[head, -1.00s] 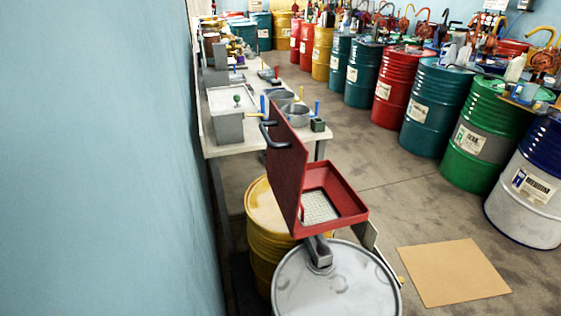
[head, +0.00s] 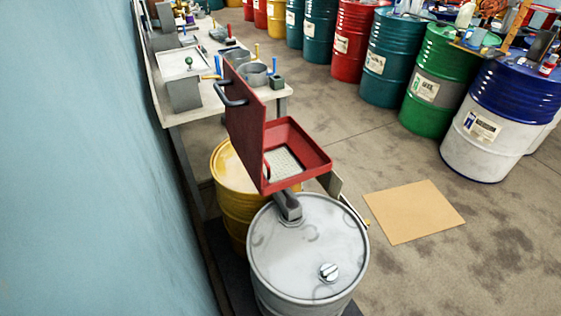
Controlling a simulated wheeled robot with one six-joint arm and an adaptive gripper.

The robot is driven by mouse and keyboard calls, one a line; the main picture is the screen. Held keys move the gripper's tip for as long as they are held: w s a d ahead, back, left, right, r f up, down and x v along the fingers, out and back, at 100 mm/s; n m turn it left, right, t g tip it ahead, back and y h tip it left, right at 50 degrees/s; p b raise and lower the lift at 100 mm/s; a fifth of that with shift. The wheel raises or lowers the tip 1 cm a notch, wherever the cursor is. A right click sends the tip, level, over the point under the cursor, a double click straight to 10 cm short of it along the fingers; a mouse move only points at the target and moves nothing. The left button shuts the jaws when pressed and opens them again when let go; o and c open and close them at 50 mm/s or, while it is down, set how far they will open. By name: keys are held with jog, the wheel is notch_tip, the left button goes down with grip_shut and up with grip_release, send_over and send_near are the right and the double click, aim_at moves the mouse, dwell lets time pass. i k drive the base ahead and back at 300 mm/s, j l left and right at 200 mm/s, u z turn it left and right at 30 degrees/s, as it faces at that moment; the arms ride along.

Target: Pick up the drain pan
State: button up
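Two round grey open containers stand near the right end of the workbench (head: 190,112). The nearer grey container (head: 254,76) is partly hidden by a raised red lid; the other grey container (head: 237,57) is just behind it. I cannot tell for sure whether either is the drain pan. A red square funnel (head: 307,165) with its red lid (head: 243,130) standing open sits above a grey drum (head: 293,255). My gripper is not in view.
A yellow drum (head: 236,195) stands behind the grey drum, by the blue wall (head: 70,180). A cardboard sheet (head: 414,211) lies on the floor to the right. A row of drums, with a white and blue one (head: 497,125) nearest, lines the right.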

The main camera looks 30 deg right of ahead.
aim_at(255, 75)
jog(key=l+z, duration=0.1)
jog(key=z, duration=2.3)
jog(key=i+u, duration=0.1)
jog(key=i, duration=0.7)
jog(key=i+l+u, duration=0.1)
jog(key=i, duration=0.65)
jog(key=i+u, duration=0.15)
jog(key=i, duration=0.35)
jog(key=i+l+u, duration=0.15)
jog(key=i, duration=0.35)
jog(key=i+l+u, duration=0.2)
jog(key=i, duration=0.3)
jog(key=i+j+u, duration=0.1)
jog(key=i+u, duration=0.15)
jog(key=u, duration=0.15)
jog(key=i+u, duration=0.25)
jog(key=u, duration=0.15)
jog(key=i+u, duration=0.3)
jog(key=u, duration=0.15)
jog(key=i+l+u, duration=0.1)
jog(key=i+u, duration=0.15)
jog(key=u, duration=0.15)
jog(key=i+u, duration=0.25)
jog(key=i, duration=0.2)
